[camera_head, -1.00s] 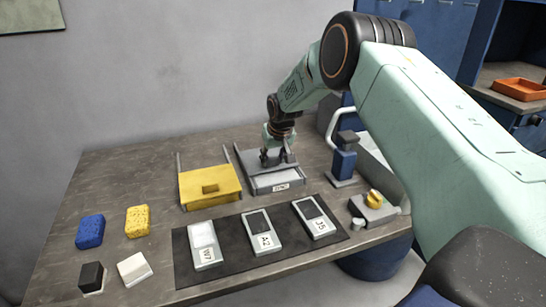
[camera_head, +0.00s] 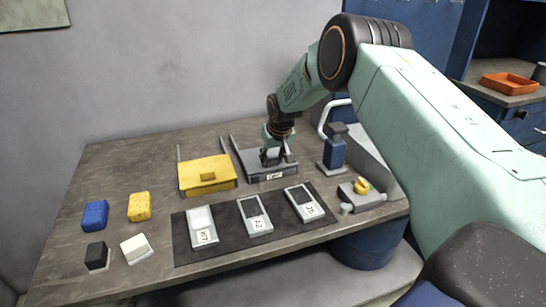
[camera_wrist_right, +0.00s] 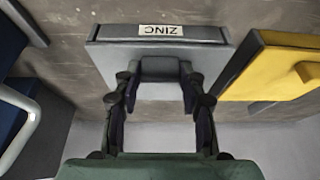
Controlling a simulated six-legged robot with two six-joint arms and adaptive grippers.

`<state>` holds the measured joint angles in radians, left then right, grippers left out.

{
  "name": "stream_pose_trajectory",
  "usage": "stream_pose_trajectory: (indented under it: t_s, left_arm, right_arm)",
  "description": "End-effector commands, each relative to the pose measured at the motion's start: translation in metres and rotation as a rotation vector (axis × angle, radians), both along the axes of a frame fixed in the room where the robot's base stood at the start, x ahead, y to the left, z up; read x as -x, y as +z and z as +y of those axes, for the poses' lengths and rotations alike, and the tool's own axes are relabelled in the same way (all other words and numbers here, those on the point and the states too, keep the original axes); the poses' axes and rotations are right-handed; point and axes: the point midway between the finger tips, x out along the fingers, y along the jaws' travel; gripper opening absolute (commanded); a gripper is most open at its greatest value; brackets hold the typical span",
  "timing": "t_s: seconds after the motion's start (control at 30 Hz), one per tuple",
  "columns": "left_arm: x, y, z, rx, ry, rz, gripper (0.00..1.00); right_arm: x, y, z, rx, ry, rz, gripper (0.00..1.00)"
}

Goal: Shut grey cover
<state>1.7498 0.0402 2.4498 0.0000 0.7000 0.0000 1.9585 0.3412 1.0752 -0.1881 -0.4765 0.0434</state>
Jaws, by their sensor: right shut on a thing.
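The grey cover (camera_head: 252,160) lies on the grey box labelled ZINC (camera_head: 275,177) at the back middle of the table. It reaches the box's front edge, and no pale interior shows. In the right wrist view the cover (camera_wrist_right: 112,58) has a grey block handle (camera_wrist_right: 160,68). My right gripper (camera_head: 275,160) is over the cover. In the wrist view its two fingers (camera_wrist_right: 158,88) are on either side of the handle and shut on it. My left gripper is not in view.
A yellow-covered box (camera_head: 207,175) stands close to the left. A dark mat (camera_head: 228,226) with three labelled devices lies in front. A blue bottle-like stand (camera_head: 333,152) and a yellow-knobbed unit (camera_head: 361,188) are to the right. Sponges and blocks lie at left.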

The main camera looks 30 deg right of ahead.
Motion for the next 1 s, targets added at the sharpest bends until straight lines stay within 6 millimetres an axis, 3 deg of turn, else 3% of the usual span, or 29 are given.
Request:
stream_pose_trajectory:
  t_s: [0.43, 0.47, 0.73, 1.0]
  left_arm:
    - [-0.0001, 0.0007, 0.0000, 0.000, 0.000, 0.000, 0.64]
    - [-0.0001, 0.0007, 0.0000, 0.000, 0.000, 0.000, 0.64]
    - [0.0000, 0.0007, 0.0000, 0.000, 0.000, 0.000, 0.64]
    - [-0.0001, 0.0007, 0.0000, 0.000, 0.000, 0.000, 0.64]
  right_arm:
    - [0.0020, -0.0051, 0.0009, -0.004, -0.001, 0.014, 0.00]
    - [0.0020, -0.0052, 0.0008, -0.004, -0.001, 0.014, 0.42]
    - [-0.0001, -0.0026, 0.0000, -0.002, 0.000, 0.007, 0.64]
    - [0.0002, -0.0008, -0.0001, -0.001, 0.000, 0.003, 0.64]
